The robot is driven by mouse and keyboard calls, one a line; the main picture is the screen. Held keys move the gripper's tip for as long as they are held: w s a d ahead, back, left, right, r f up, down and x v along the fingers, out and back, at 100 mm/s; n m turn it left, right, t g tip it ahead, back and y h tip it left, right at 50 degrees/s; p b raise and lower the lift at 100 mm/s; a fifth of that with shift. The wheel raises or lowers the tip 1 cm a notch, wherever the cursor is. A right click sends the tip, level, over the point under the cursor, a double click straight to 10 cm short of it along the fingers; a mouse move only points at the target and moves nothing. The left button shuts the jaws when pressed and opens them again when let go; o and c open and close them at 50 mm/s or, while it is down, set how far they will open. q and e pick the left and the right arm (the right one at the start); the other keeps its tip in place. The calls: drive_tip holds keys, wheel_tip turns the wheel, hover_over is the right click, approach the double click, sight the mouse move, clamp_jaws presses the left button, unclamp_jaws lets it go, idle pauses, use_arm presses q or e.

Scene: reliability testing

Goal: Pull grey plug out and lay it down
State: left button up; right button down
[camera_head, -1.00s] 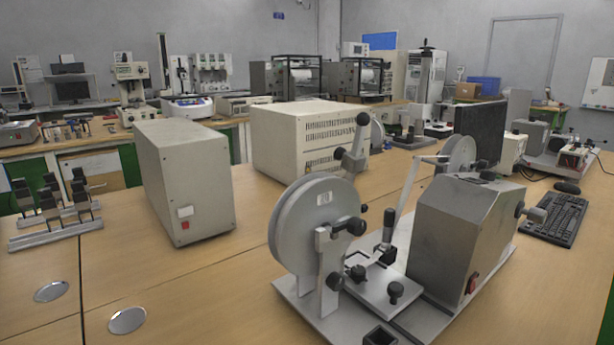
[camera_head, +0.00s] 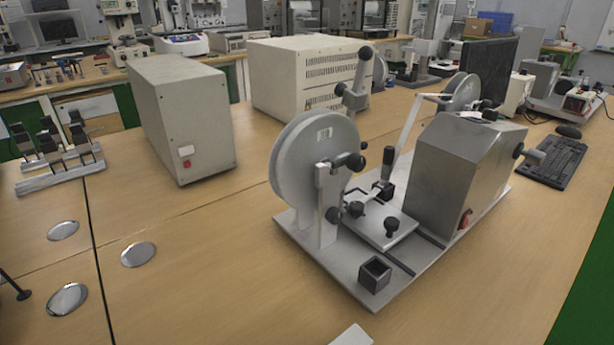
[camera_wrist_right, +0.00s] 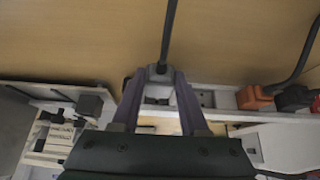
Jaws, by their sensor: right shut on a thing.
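In the right wrist view, my right gripper (camera_wrist_right: 160,78) is shut on the grey plug (camera_wrist_right: 159,71) at the upper end of its fingers. A dark cable (camera_wrist_right: 168,35) runs from the plug to the top edge of the picture. A pale power strip (camera_wrist_right: 227,100) passes behind the fingers. A socket face shows between them, but I cannot tell whether the plug is seated in it or clear of it. Neither gripper nor the plug shows in the head view.
An orange plug (camera_wrist_right: 255,97) and a dark plug (camera_wrist_right: 293,97) sit on the strip to the right, with cables. In the head view, a reel machine (camera_head: 318,165) stands on the wooden table (camera_head: 200,290).

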drive_tip(key=shift+s+d+p, duration=0.45)
drive_tip(key=shift+s+d, duration=0.2)
drive_tip(key=shift+s, duration=0.2)
drive_tip(key=shift+s+d, duration=0.1)
drive_tip(key=shift+s, duration=0.05)
drive_tip(key=shift+f+b, duration=1.15)
drive_tip(key=shift+f, duration=0.4)
idle(0.5)
drive_tip(key=shift+c, duration=1.7)
unclamp_jaws()
drive_tip(key=p+v, duration=0.4)
drive_tip(key=v, duration=0.6)
